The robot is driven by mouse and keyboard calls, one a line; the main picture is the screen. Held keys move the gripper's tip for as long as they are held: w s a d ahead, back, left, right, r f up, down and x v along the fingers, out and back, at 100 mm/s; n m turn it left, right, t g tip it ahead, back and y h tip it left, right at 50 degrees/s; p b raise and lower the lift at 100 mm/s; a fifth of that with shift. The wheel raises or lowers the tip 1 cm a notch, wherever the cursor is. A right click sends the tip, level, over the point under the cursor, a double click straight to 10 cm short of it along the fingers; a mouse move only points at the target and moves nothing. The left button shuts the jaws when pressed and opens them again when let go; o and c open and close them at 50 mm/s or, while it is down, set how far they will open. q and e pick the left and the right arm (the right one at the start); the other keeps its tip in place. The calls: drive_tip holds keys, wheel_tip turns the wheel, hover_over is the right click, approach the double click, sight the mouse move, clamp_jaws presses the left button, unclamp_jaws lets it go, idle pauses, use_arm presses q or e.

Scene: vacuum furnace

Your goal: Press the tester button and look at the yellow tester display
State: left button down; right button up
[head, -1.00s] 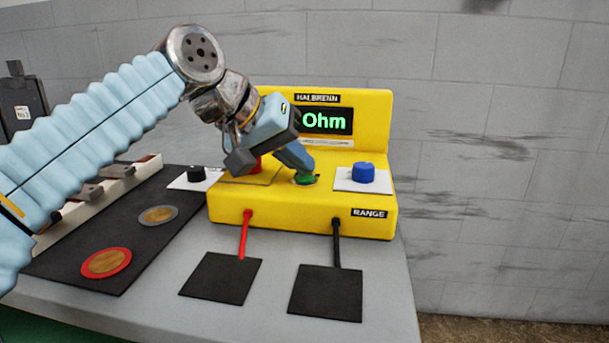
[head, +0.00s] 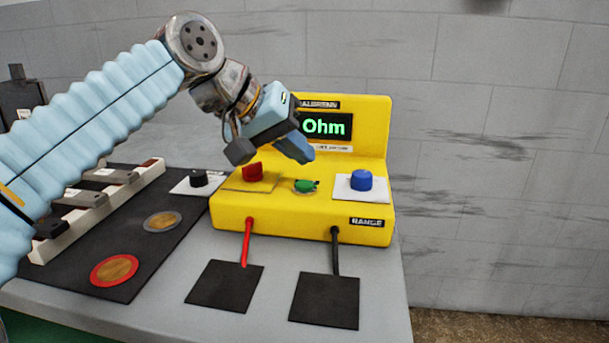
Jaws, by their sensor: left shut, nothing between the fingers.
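The yellow tester (head: 290,223) stands on the grey bench, marked HALBRENN and RANGE. Its dark display (head: 327,126) shows green text ending in "Ohm"; my left gripper and arm hide the display's left part. A green button (head: 306,186) sits on the top of the tester's base, between a red knob (head: 253,172) and a blue knob (head: 361,180). My left gripper (head: 308,157) is shut and empty. Its tip is above the green button, apart from it. My right gripper is not in view.
A red lead and a black lead run from the tester to two black pads (head: 225,286). A black knob (head: 198,178) is left of the tester. A dark mat (head: 110,240) holds two discs. The grey wall is behind.

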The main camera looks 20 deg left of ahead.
sight(299, 184)
use_arm(q)
wheel_tip(299, 184, up, 4)
drive_tip(key=p, duration=0.2)
drive_tip(key=shift+f+p, duration=0.2)
drive_tip(key=shift+p, duration=0.15)
drive_tip(key=shift+f, duration=0.1)
idle(0.3)
